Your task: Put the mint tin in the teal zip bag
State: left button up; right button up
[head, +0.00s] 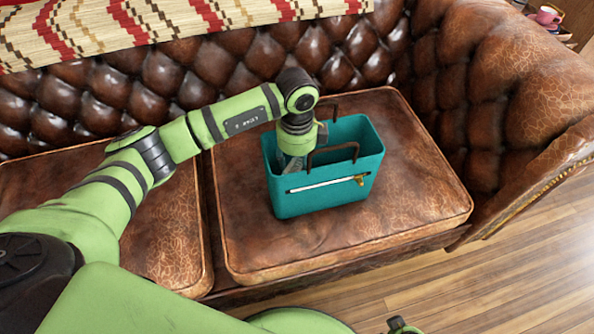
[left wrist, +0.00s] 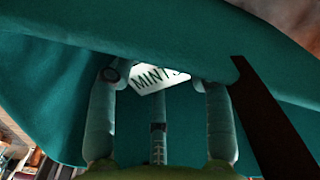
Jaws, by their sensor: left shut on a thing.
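The teal zip bag (head: 318,190) stands upright and open on the brown sofa cushion, with two dark handles and a pale zip strip on its front. My left gripper (head: 291,163) reaches down into the left part of the bag, its fingertips hidden behind the front wall. In the left wrist view, my left gripper (left wrist: 155,84) is shut on the white mint tin (left wrist: 153,77), lettered "MINTS", with teal walls around it. The tin is hidden in the head view. A small green and dark part of my right arm shows at the bottom edge; its jaws cannot be made out.
The tufted leather backrest (head: 220,72) rises close behind the bag, and a sofa arm (head: 500,110) stands to the right. A dark handle (left wrist: 268,120) crosses the right of the left wrist view. The cushion (head: 420,205) is clear around the bag.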

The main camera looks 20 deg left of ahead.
aim_at(297, 165)
pick_arm(q)
notch_tip(297, 165, down, 4)
jog(key=shift+r+b, duration=0.2)
jog(key=shift+b, duration=0.15)
pick_arm(e)
jog(key=shift+w+r, duration=0.4)
jog(key=shift+r, duration=0.3)
pick_arm(q)
jog(key=shift+f, duration=0.1)
